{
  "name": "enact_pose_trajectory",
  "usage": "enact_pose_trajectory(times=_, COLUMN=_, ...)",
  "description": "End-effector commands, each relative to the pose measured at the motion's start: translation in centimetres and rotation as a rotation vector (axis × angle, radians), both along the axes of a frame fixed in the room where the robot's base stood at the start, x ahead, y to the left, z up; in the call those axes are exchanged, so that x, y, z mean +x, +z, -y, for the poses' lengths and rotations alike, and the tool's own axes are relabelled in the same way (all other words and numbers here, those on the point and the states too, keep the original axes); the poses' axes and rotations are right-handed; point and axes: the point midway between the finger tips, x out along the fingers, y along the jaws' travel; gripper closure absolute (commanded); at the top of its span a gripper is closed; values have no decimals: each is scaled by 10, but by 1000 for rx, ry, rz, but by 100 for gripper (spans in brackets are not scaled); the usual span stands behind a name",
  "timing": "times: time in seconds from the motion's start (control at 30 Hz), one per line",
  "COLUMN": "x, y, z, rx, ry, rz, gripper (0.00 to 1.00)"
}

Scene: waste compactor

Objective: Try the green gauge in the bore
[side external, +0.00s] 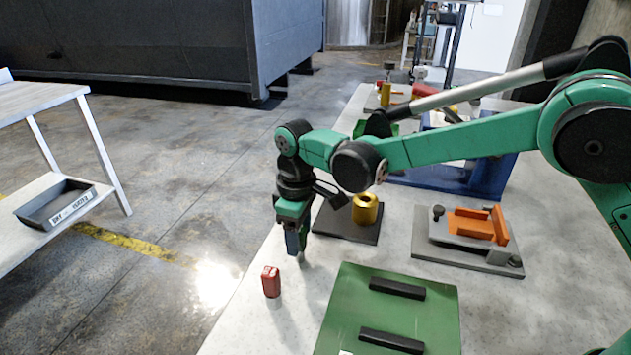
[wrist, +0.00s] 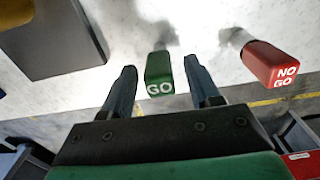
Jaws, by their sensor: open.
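The green gauge (wrist: 159,76), marked GO, stands between my two fingertips in the wrist view, with gaps on both sides. My gripper (side external: 298,248) is open and low over the table near its left edge. It also shows in the wrist view (wrist: 164,88). In the side view my fingers hide most or all of the green gauge. The brass cylinder (side external: 365,208) with the bore stands on a dark plate (side external: 345,228), behind and right of my gripper. The red gauge (wrist: 270,66), marked NO GO, stands apart; it shows in the side view (side external: 271,283) left of my fingers.
A green mat (side external: 387,311) with two black bars lies at the front. A grey fixture with an orange part (side external: 475,225) sits to the right, and a blue frame (side external: 470,176) stands behind. A tray (side external: 62,205) rests on a separate bench across the floor gap.

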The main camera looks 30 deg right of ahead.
Motion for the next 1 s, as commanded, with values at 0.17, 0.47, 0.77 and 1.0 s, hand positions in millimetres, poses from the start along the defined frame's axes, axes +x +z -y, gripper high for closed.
enact_pose_trajectory(times=0.17, x=0, y=0, z=0, rx=0, ry=0, rz=0, gripper=70)
enact_pose_trajectory(times=0.47, x=0, y=3, z=0, rx=0, ry=0, rz=0, gripper=100)
enact_pose_trajectory(times=0.77, x=0, y=22, z=0, rx=0, ry=0, rz=0, gripper=100)
enact_pose_trajectory(times=1.0, x=0, y=38, z=0, rx=0, ry=0, rz=0, gripper=100)
